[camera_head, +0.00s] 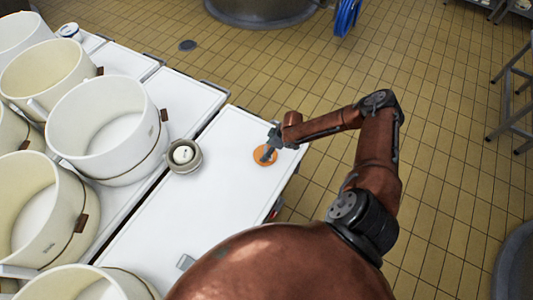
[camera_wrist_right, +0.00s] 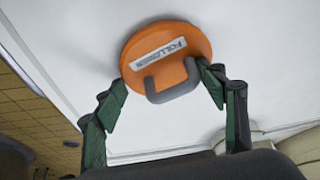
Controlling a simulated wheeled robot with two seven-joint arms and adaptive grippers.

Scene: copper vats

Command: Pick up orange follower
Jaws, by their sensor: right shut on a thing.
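The orange follower (camera_head: 262,157) is a flat round disc near the right edge of the white table. In the right wrist view the follower (camera_wrist_right: 140,45) carries a pale label and a grey handle (camera_wrist_right: 172,82). My right gripper (camera_head: 270,147) is at the disc from above. In the right wrist view my right gripper (camera_wrist_right: 163,80) has one finger on each side of the follower, near the handle, and is shut on it. Whether the disc is clear of the table top I cannot tell. My left gripper is not in view.
Several large cream pots (camera_head: 106,130) crowd the left side of the white tables. A small grey round container (camera_head: 184,157) with a white item inside stands left of the follower. The white table top (camera_head: 190,215) is bare around it. Tiled floor (camera_head: 440,150) lies right.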

